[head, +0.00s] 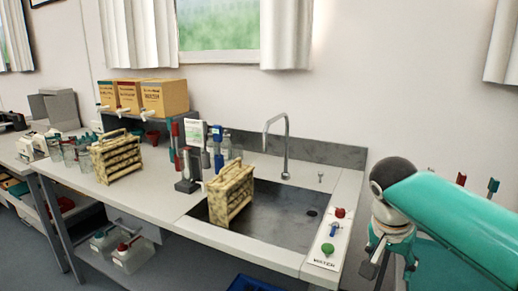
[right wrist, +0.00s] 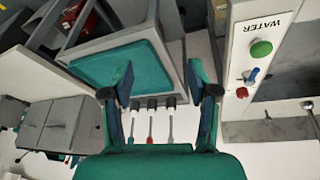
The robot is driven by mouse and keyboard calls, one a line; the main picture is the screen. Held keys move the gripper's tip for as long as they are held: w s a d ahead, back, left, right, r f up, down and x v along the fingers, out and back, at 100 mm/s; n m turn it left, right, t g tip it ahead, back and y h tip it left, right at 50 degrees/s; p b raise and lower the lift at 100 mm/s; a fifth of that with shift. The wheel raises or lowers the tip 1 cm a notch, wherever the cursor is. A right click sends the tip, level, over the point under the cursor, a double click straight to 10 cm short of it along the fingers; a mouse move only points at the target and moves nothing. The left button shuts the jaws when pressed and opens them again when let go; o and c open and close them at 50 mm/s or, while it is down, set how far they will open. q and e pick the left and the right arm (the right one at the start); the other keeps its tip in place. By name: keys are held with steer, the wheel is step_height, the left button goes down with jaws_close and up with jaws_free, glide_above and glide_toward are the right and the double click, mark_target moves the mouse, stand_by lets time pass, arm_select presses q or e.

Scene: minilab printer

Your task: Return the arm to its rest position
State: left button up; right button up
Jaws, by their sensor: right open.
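My right arm (head: 450,220), teal with a dark and white joint, reaches in from the right of the head view. Its gripper (head: 378,262) hangs low beside the right end of the sink counter. In the right wrist view the two fingers of the right gripper (right wrist: 162,90) stand wide apart with nothing between them. My left arm and gripper are not in view.
A sink (head: 285,215) with a tap (head: 286,150) and a WATER panel (head: 330,235) lies left of my right gripper. A wooden rack (head: 231,195) stands at the sink. A teal-topped surface (right wrist: 115,70) shows beyond the fingers.

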steer(key=s+a+f+n+g+y+p, duration=0.1)
steer(key=s+f+g+p, duration=0.25)
steer(key=f, duration=0.75)
steer(key=s+a+f+n+g+y+p, duration=0.1)
steer(key=s+f+g+p, duration=0.2)
steer(key=f, duration=0.8)
steer(key=s+a+f+n+y+p, duration=0.1)
steer(key=s+a+f+y, duration=0.2)
steer(key=s+a+f, duration=0.55)
steer(key=s+a+f+n+y+p, duration=0.1)
steer(key=s+a+f+y, duration=0.3)
steer(key=s, duration=0.7)
steer(key=w+n+t, duration=0.1)
steer(key=w+f+t+h, duration=0.1)
steer(key=w+t, duration=0.1)
steer(key=w+f+n+t, duration=0.1)
steer(key=w, duration=0.1)
steer(key=shift+d+f+n+t+h+b, duration=0.15)
steer(key=shift+d+n+t+h+b, duration=0.15)
steer(key=shift+d+t+h+b, duration=0.1)
